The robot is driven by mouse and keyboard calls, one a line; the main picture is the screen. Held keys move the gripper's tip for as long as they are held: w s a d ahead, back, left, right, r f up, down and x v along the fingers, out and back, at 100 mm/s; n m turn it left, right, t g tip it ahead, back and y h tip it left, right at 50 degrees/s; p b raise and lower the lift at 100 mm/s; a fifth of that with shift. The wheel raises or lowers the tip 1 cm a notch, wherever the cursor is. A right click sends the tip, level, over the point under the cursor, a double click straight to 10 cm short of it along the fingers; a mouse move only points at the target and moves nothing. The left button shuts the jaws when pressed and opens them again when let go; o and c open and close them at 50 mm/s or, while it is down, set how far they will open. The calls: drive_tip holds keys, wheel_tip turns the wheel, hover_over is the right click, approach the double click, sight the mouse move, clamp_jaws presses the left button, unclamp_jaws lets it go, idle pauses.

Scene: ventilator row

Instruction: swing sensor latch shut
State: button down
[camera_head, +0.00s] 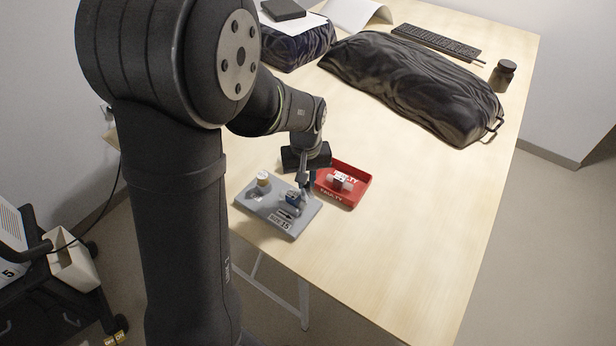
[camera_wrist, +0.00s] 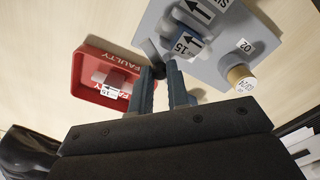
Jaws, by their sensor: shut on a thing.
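A grey board (camera_head: 262,212) lies on the table in the head view and carries a dark blue sensor mount (camera_head: 292,196). In the wrist view the board (camera_wrist: 232,62) shows a white label with 15 and an arrow (camera_wrist: 187,43) on the mount. My gripper (camera_head: 303,188) reaches down at the mount's side facing the red tray. In the wrist view its two fingers (camera_wrist: 165,68) close on the latch beside the label; a small gap shows between the fingers. The latch is mostly hidden by the fingertips, and I cannot tell its exact angle.
A red tray marked FAULTY (camera_head: 348,200) stands beside the board and holds a pale part labelled 15 (camera_wrist: 112,84). A capped cylinder (camera_head: 263,178) stands on the board. A black bag (camera_head: 415,85), a keyboard (camera_head: 436,42) and a dark jar (camera_head: 503,76) lie farther back. The right-hand tabletop is clear.

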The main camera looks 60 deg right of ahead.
drive_tip(key=m, duration=0.4)
drive_tip(key=w+m, duration=0.1)
drive_tip(key=m, duration=0.1)
drive_tip(key=shift+a, duration=0.35)
drive_tip(key=m, duration=0.3)
drive_tip(key=w+m, duration=0.1)
drive_tip(key=m, duration=0.1)
drive_tip(key=shift+m, duration=0.4)
drive_tip(key=shift+r, duration=0.1)
drive_tip(key=c, duration=1.4)
unclamp_jaws()
drive_tip(key=shift+a, duration=0.1)
drive_tip(key=shift+o, duration=0.2)
wheel_tip(320, 180, up, 17)
drive_tip(key=shift+r, duration=0.2)
